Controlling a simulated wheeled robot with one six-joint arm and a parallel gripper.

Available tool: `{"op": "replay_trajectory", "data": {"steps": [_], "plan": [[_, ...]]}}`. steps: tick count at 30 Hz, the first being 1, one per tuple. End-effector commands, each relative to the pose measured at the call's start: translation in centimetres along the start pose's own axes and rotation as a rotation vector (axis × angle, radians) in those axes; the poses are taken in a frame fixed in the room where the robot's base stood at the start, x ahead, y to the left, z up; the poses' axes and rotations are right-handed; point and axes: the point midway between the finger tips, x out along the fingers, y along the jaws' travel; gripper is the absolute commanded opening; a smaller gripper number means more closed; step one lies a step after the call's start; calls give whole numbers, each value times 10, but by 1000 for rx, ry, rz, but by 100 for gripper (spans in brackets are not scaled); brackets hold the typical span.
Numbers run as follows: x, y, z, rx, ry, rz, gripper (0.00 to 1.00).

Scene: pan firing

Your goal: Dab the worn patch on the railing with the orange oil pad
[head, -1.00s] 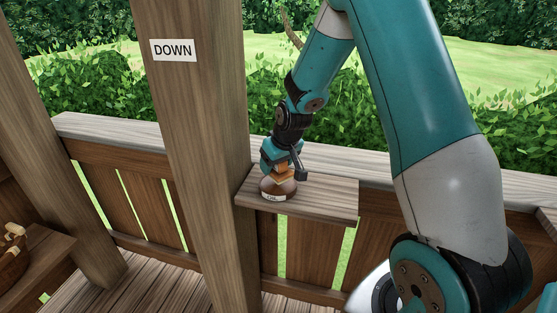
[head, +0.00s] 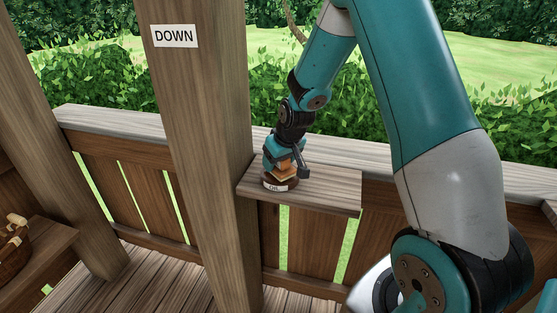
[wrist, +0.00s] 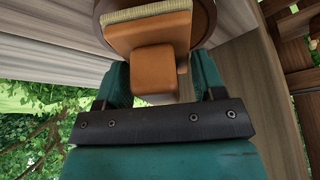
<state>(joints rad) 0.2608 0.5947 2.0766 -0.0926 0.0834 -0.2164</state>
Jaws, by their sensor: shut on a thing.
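My gripper (head: 284,164) is shut on the orange oil pad (head: 287,171). In the wrist view the pad (wrist: 150,50) is an orange block with a pale cream layer at its far end. The pad is at a round brown pot (head: 281,185) with a white "OIL" label, on a small wooden shelf. I cannot tell whether the pad touches the pot's contents. The pot's brown rim (wrist: 205,18) shows behind the pad in the wrist view. The railing (head: 105,122) has a grey-brown wooden top. I cannot make out a worn patch on it.
The small shelf (head: 325,192) sticks out from the railing. A thick wooden post (head: 195,110) with a "DOWN" sign (head: 174,36) stands just left of it. A basket (head: 14,245) is at the far left edge. Hedges and grass lie beyond the railing.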

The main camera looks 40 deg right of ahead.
Motion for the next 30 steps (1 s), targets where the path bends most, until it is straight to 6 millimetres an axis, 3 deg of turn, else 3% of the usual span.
{"op": "replay_trajectory", "data": {"steps": [30], "plan": [[8, 0, 3, 0, 0, 0, 44]]}}
